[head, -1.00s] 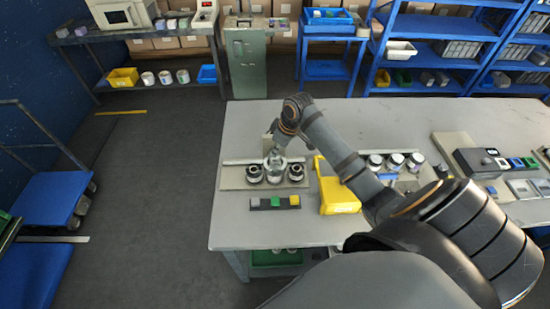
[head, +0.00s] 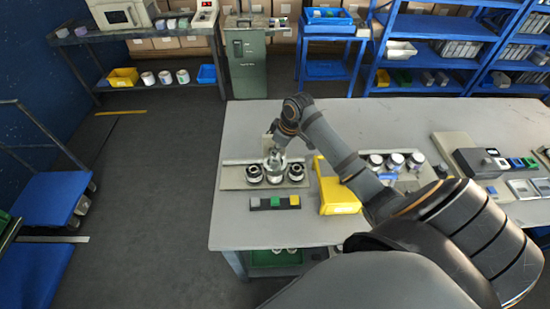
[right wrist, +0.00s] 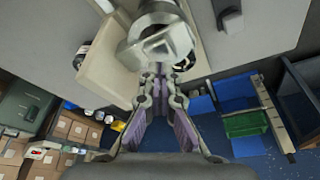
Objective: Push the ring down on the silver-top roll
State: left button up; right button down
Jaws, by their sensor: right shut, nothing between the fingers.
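The silver-top roll (head: 274,168) stands in the middle of a pale fixture plate (head: 230,180) on the table, between two dark-topped rolls, the left one (head: 254,174) and the right one (head: 296,172). My right gripper (head: 276,154) points down over the middle roll, shut with nothing between its fingers. In the right wrist view its fingertips (right wrist: 159,76) are close to a large silver metal top (right wrist: 163,43). I cannot tell whether they touch it. The ring cannot be made out apart from the silver top. My left gripper is not in view.
A yellow bin (head: 340,192) stands just right of the plate. Several silver-topped rolls (head: 395,161) stand farther right behind my arm. The table's left and back areas are clear.

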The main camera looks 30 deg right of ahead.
aim_at(276, 159)
jog(key=shift+f+b, duration=0.85)
jog(key=shift+f, duration=1.4)
jog(key=shift+r, duration=0.15)
notch_tip(276, 159, up, 9)
jog(key=p, duration=0.9)
jog(key=shift+f+p, duration=0.2)
jog(key=shift+p, duration=0.1)
jog(key=shift+f, duration=0.1)
